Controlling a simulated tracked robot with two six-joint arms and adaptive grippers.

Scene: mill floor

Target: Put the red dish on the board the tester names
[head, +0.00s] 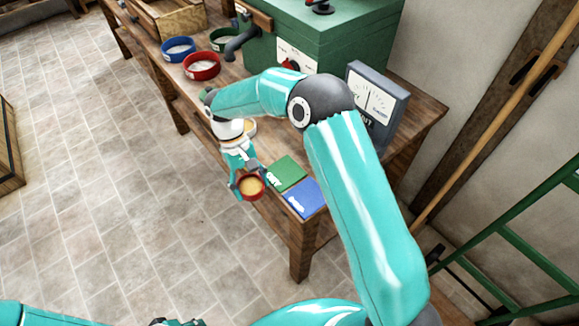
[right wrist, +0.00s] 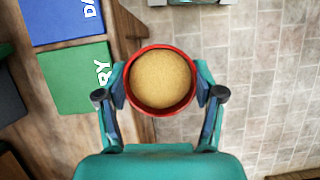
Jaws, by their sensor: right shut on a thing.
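My right gripper (head: 247,182) is shut on the red dish (head: 250,197), which holds yellow grainy stuff. In the right wrist view the dish (right wrist: 161,108) sits level between the two fingers, over the floor beside the table edge. The green board (head: 288,172) and the blue board (head: 305,199) lie side by side on the table end, right of the dish. In the wrist view the green board (right wrist: 75,78) shows "RY" and the blue board (right wrist: 60,18) shows "DA". The grey tester (head: 376,98) has a dial; my right arm partly hides it and its needle is unclear.
A blue-rimmed bowl (head: 178,49), a red-rimmed bowl (head: 201,66) and a green-rimmed bowl (head: 222,41) stand farther back on the table. A green machine (head: 325,40) stands behind. A wooden crate (head: 168,16) is at the back left.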

